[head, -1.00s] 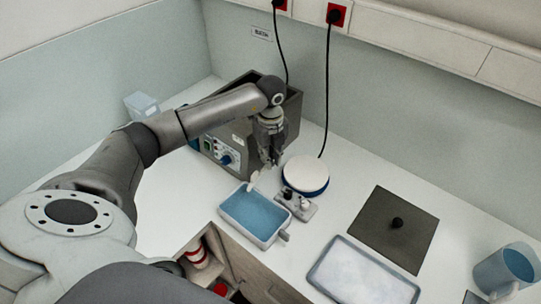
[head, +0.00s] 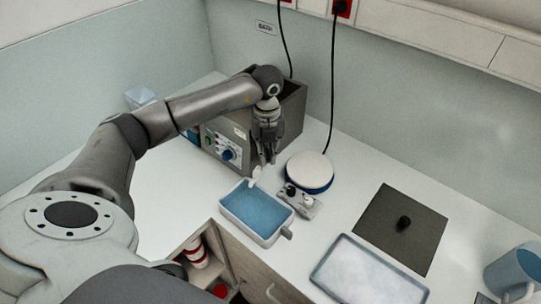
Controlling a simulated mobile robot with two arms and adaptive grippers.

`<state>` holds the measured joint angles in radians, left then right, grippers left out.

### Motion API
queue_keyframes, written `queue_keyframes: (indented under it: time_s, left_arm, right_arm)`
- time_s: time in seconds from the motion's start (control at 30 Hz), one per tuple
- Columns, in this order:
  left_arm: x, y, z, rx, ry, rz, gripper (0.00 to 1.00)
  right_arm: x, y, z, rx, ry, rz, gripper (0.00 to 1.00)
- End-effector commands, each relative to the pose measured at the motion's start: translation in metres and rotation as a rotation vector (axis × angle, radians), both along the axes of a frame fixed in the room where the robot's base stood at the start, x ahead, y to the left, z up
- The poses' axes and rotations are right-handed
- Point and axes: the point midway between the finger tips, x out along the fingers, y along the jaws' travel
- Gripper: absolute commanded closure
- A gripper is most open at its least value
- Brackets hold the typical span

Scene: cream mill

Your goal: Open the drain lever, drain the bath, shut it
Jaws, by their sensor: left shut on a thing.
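The bath (head: 287,122) is a dark grey box with a control panel on its front, at the back centre left. A small white drain spout (head: 255,175) sticks out low at its front right. A pan (head: 286,235) with blue liquid stands below the spout. My left gripper (head: 268,160) points down beside the bath's front right corner, just above the spout. It is shut on the drain lever, which its fingers mostly hide. I cannot tell the lever's angle or whether liquid is running. My right gripper is not in view.
Right of the pan are a stirrer with a round white top (head: 310,168), a dark square lid (head: 428,232) with a black knob, and a pale tray (head: 330,284). A blue jug (head: 505,272) stands far right. An open cupboard (head: 222,262) lies below the counter edge.

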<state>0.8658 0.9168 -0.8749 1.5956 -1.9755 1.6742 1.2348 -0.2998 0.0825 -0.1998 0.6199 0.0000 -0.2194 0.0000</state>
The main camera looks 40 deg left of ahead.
Motion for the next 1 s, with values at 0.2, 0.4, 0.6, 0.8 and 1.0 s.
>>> queue_keyframes:
  time_s: [0.2,0.4,0.6,0.8,1.0]
  left_arm:
    - [-0.0024,0.0040,-0.0008,0.000,-0.001,-0.101,1.00]
    - [-0.0034,0.0057,0.0006,0.001,-0.002,-0.146,1.00]
    - [-0.0036,0.0057,0.0013,0.001,-0.002,-0.155,1.00]
    - [-0.0035,0.0058,0.0014,0.001,-0.002,-0.154,1.00]
    - [-0.0038,0.0058,0.0010,0.000,-0.001,-0.153,0.68]
  right_arm:
    - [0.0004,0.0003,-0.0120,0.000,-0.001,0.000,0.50]
    - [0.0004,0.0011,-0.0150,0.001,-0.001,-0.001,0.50]
    - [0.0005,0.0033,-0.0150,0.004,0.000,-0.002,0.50]
    - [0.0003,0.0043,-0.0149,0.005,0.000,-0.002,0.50]
    - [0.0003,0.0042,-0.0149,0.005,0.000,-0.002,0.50]
